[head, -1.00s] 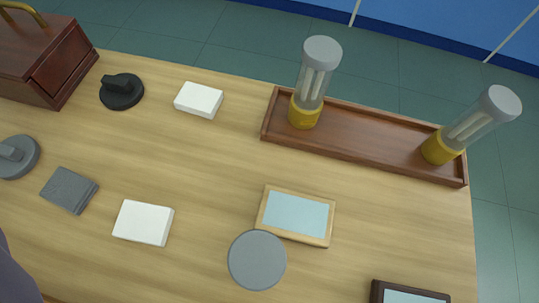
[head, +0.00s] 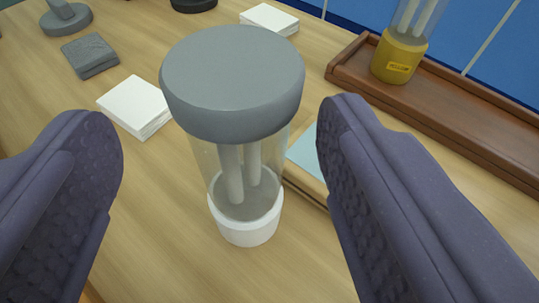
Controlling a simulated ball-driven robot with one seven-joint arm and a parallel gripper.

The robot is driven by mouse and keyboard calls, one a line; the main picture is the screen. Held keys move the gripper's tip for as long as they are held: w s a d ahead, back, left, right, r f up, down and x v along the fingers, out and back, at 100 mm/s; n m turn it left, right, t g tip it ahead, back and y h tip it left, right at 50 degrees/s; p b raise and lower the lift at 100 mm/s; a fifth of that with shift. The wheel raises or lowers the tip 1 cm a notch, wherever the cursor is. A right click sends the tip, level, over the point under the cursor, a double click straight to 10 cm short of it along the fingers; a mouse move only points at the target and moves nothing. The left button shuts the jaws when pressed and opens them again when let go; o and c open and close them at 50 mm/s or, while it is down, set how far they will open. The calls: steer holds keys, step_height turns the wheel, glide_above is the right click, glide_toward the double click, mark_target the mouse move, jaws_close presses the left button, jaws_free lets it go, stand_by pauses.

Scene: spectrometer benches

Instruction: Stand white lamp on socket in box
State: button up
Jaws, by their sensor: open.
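The white lamp (head: 247,222) stands upright on the wooden table, with a grey cap, a clear tube holding pale rods, and a white base. My gripper (head: 219,120) is open, with one dark finger on each side of the lamp. Gaps show between the lamp and both fingers in this view. No box with a socket can be made out in the current view.
A framed pale-blue panel (head: 305,158) lies just behind the lamp, partly hidden. A brown tray (head: 470,108) holds a yellow-based lamp (head: 398,58) at right. White blocks (head: 135,106), a grey block (head: 89,54) and a grey round-based item (head: 66,19) lie at left.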

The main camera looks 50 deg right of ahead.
steer(key=x, duration=0.1)
steer(key=b+x, duration=0.1)
steer(key=x, duration=0.2)
steer(key=shift+s+d+r+b, duration=0.15)
steer(key=shift+d+b, duration=0.2)
steer(key=shift+d, duration=0.15)
steer(key=shift+w+d, duration=0.25)
steer(key=shift+w, duration=0.15)
jaws_close()
